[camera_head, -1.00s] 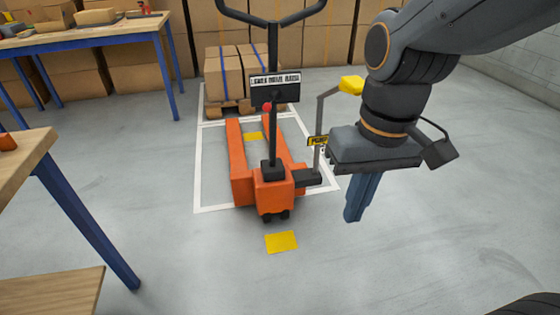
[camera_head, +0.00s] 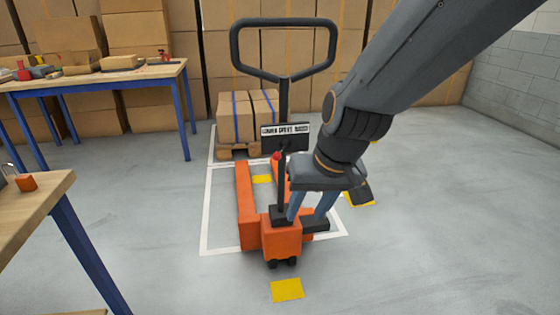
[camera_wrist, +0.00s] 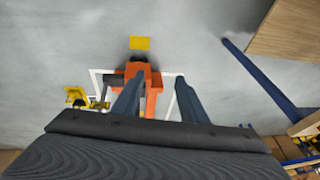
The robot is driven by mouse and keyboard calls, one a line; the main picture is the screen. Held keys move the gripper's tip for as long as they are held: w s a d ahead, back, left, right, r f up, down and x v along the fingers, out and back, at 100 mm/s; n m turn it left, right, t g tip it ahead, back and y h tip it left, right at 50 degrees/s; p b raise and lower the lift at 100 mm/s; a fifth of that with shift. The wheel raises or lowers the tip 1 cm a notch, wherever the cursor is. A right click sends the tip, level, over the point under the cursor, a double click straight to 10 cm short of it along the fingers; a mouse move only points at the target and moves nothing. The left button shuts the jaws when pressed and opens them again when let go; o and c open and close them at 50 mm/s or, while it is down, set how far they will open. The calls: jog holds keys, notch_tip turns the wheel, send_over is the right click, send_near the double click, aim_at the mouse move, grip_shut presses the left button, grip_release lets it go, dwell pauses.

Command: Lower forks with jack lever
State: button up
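The orange pallet jack (camera_head: 281,238) stands inside a white floor outline, with its forks pointing toward the back. Its black loop handle (camera_head: 283,24) rises upright. A black panel (camera_head: 285,140) on the column carries a white label that seems to read lower, drive, raise. A red knob (camera_head: 275,156) shows just below the panel's left side; its lever setting is unclear. My gripper (camera_head: 309,216) is open and points down over the right of the jack's body, below and right of the knob. In the wrist view, my gripper (camera_wrist: 158,112) has its fingers apart, with the jack (camera_wrist: 151,82) beyond.
A strapped carton load on a pallet (camera_head: 238,152) stands beyond the forks. A yellow and grey fixture (camera_wrist: 76,96) is beside the jack in the wrist view. Benches (camera_head: 98,82) stand at left, the near one (camera_head: 30,210) close.

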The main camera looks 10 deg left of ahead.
jog(key=w+a+f+m+t+p, duration=0.1)
jog(key=w+a+t+p, duration=0.15)
jog(key=w+a, duration=0.45)
jog(key=w+a+t+p, duration=0.1)
jog(key=w+a+t, duration=0.3)
jog(key=w, duration=0.6)
jog(key=m+t+h+p, duration=0.1)
jog(key=t+h+p, duration=0.2)
jog(key=t, duration=0.1)
send_near(275, 157)
jog(key=w+a+f, duration=0.2)
jog(key=w+a, duration=0.1)
jog(key=shift+w+d+f+m+t+h+p, duration=0.15)
jog(key=shift+w+d+f+t+h+p, duration=0.2)
jog(key=shift+w+d+t+h, duration=0.4)
jog(key=shift+w+d+f+m+t+h+p, duration=0.1)
jog(key=shift+w+d+f+t+h+p, duration=0.3)
jog(key=shift+w, duration=0.7)
jog(key=shift+w+d+f+m+t+h+p, duration=0.15)
jog(key=shift+w+d+t+h+p, duration=0.35)
jog(key=shift+w+t+h, duration=0.35)
grip_shut()
